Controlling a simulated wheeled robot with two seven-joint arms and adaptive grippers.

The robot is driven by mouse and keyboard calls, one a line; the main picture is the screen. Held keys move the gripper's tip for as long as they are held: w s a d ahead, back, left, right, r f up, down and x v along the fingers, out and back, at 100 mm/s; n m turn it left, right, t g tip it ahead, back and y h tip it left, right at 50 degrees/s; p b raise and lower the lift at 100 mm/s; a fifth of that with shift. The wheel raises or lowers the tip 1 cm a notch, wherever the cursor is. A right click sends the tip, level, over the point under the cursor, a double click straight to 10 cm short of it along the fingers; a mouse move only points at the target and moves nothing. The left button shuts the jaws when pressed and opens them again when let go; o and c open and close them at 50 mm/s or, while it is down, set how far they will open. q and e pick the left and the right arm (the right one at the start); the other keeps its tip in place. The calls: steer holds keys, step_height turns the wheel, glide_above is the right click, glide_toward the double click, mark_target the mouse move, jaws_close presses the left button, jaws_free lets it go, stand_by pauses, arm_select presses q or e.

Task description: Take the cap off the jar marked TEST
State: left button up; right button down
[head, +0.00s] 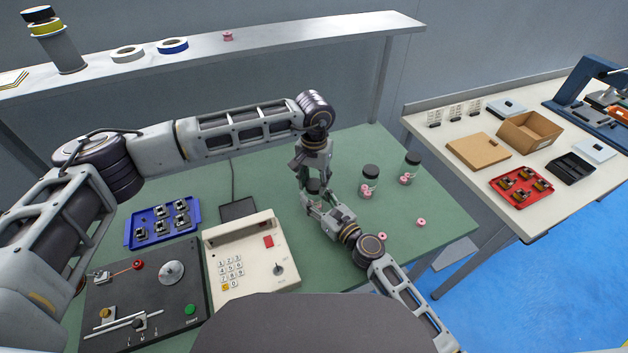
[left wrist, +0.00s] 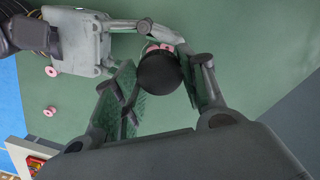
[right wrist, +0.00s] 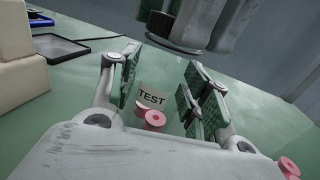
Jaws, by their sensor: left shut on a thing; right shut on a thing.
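The jar marked TEST (right wrist: 152,97) is clear, with pink bobbins (right wrist: 155,118) low inside it. It stands between the fingers of my right gripper (right wrist: 160,95), which is shut on it from the side. My left gripper (head: 314,182) comes down from above and is shut on the black cap (left wrist: 158,70). In the right wrist view the cap (right wrist: 174,42) shows above the label. In the head view the two grippers, the right one (head: 322,207) below, mostly hide the jar.
Two other black-capped jars (head: 370,178) (head: 412,165) stand to the right on the green table (head: 440,205). Loose pink bobbins (head: 421,222) lie near the front right. A cream keypad unit (head: 245,255), a blue tray (head: 133,232) and a black control panel (head: 150,300) fill the left side.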

arm_select(q)
steer(key=n, duration=2.8)
steer(key=shift+n, duration=0.4)
steer(key=n, duration=0.4)
steer(key=shift+n, duration=0.3)
steer(key=n, duration=0.4)
steer(key=shift+r+n, duration=0.1)
steer(key=shift+n, duration=0.2)
steer(key=n, duration=0.5)
